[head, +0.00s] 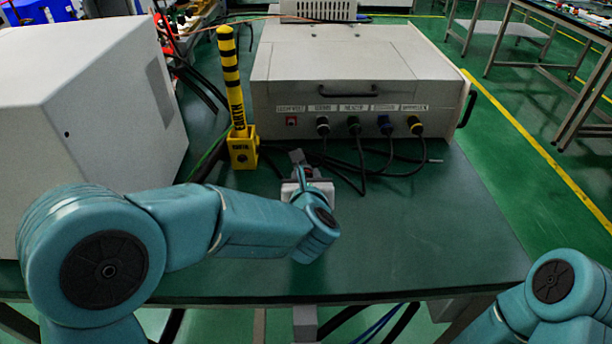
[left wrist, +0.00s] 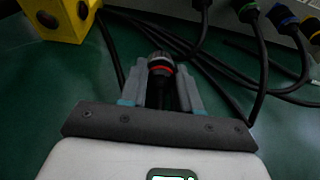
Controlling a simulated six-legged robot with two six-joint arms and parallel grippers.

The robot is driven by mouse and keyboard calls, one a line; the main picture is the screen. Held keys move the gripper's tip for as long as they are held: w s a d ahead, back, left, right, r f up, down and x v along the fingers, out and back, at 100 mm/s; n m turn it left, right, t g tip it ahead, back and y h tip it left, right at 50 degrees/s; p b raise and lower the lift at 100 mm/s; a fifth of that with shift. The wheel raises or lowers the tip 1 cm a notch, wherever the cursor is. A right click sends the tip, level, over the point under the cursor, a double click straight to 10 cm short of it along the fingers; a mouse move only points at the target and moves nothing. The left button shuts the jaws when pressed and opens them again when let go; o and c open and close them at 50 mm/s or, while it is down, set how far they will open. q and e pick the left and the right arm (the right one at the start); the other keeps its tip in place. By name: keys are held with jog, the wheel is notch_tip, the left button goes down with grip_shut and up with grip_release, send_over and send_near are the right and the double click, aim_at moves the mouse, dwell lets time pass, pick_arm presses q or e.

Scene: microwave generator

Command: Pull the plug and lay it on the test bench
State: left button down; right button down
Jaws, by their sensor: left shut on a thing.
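The plug (left wrist: 160,68) is black with a red ring, and shows in the left wrist view between my gripper's fingers. My left gripper (left wrist: 160,90) is shut on it. In the head view my left gripper (head: 302,168) is over the green test bench (head: 420,230), in front of the generator box (head: 355,70) and apart from its front face. Arm and gripper mostly hide the plug there. I cannot tell whether the plug touches the bench. Part of my right arm shows at the lower right; its gripper is out of view.
Several cables with coloured rings run from the box's front sockets (head: 353,124) onto the bench. A yellow block with a striped post (head: 242,150) stands left of the gripper. A large grey cabinet (head: 90,110) fills the left. The bench's right front is clear.

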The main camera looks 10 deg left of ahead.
pick_arm(q)
jog(key=c, duration=0.7)
grip_release()
jog(key=p+v, duration=0.1)
jog(key=v, duration=1.4)
jog(key=shift+s+d+r, duration=0.2)
jog(key=shift+s, duration=0.35)
jog(key=shift+s, duration=0.15)
